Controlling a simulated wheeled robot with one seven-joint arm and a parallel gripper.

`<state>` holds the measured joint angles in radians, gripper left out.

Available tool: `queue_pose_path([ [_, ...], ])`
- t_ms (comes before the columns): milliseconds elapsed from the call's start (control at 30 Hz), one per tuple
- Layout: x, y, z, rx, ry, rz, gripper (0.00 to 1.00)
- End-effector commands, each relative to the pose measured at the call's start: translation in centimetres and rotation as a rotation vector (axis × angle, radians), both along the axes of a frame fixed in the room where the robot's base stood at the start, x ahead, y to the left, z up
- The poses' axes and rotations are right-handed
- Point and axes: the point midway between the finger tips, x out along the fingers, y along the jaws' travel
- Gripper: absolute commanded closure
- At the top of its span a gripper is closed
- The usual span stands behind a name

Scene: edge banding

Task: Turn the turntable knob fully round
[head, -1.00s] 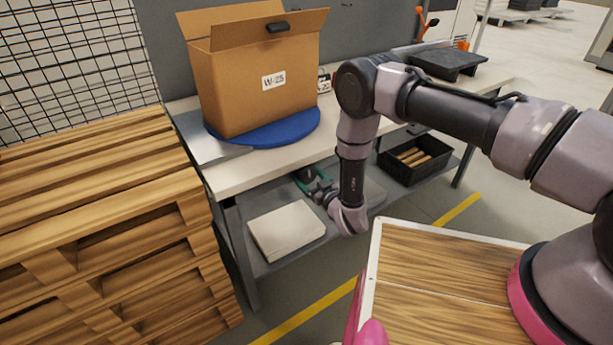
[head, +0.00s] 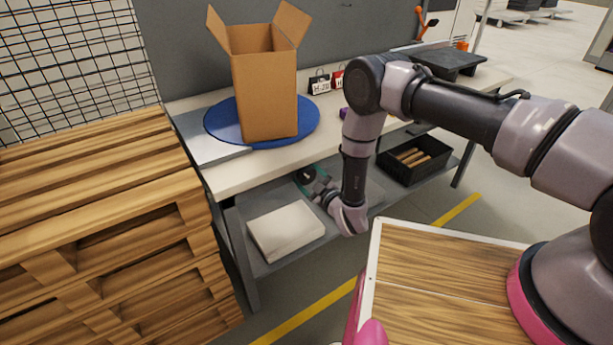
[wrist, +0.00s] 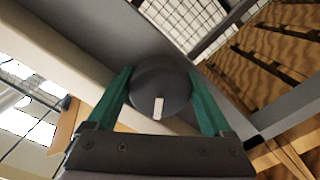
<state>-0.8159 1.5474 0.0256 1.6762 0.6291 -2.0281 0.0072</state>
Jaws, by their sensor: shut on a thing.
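The turntable (head: 223,124) is a blue disc on the bench top, with an open cardboard box (head: 268,98) standing on it, narrow side toward me. In the wrist view the knob (wrist: 160,85) is a dark round piece with a white mark pointing toward the gripper's palm. My gripper (wrist: 161,88) has its green fingers on both sides of the knob, shut on it.
The lower shelf holds a pale flat box (head: 286,232) and a black bin (head: 414,160) with wooden pieces. Stacked pallets (head: 95,215) stand at the left. Small tags (head: 319,83) and a dark tray (head: 452,63) are on the bench.

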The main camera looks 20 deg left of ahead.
Motion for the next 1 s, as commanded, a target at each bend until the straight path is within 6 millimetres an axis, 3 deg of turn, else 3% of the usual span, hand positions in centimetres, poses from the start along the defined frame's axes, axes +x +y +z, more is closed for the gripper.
queue_pose_path([
  [467, 0.0, 0.0, 0.0, -0.009, -0.012, 0.001, 0.71],
  [500, 0.0, 0.0, 0.0, -0.009, -0.012, 0.001, 0.04],
  [533, 0.0, 0.0, 0.0, -0.009, -0.012, 0.001, 0.0],
  [800, -0.1, -0.2, 0.0, -0.01, -0.01, -0.001, 0.0],
  [1000, -1.7, -2.2, -0.1, -0.011, -0.008, -0.004, 0.0],
])
